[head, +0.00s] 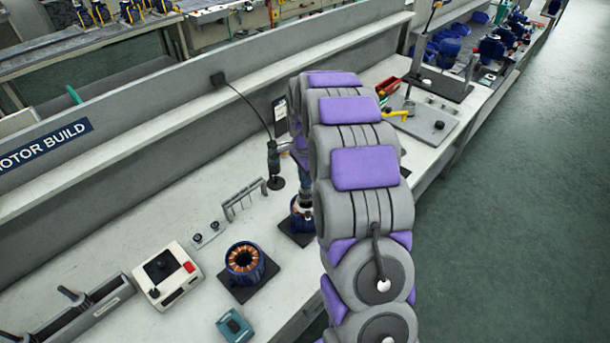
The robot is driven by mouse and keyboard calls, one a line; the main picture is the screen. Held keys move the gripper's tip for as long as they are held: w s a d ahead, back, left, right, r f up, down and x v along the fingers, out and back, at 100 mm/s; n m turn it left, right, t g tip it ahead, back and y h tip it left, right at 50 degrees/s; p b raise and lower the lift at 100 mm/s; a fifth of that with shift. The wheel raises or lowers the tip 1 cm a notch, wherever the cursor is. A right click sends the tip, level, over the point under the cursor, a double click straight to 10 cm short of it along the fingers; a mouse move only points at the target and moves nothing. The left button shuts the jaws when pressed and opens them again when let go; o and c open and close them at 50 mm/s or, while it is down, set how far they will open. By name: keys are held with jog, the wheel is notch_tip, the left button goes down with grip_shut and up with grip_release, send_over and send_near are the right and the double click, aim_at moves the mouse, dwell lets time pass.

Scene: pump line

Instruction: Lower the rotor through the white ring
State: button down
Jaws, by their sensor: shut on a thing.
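My gripper (304,172) hangs down at the left of my arm, partly hidden by it. It is shut on the rotor (306,199), of which only a small part shows. The rotor is over a blue motor housing (297,224) on a dark mat; my arm covers the housing's right side. A pale edge shows at the housing's top, but I cannot make out the white ring clearly. I cannot tell how deep the rotor sits or whether it touches.
A second blue housing with copper windings (245,258) stands on a dark mat to the left. A corded tool (274,163), a small metal rack (244,197) and a white control box (168,276) are nearby. A teal block (234,325) lies at the front.

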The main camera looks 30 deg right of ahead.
aim_at(305, 191)
jog(key=shift+f+b, duration=0.3)
jog(key=shift+f, duration=2.95)
dwell(0.3)
jog(key=c, duration=1.1)
grip_release()
jog(key=shift+o, duration=0.3)
jog(key=shift+o, duration=1)
jog(key=shift+r, duration=0.1)
jog(key=shift+r+p, duration=0.85)
jog(key=shift+r, duration=1.55)
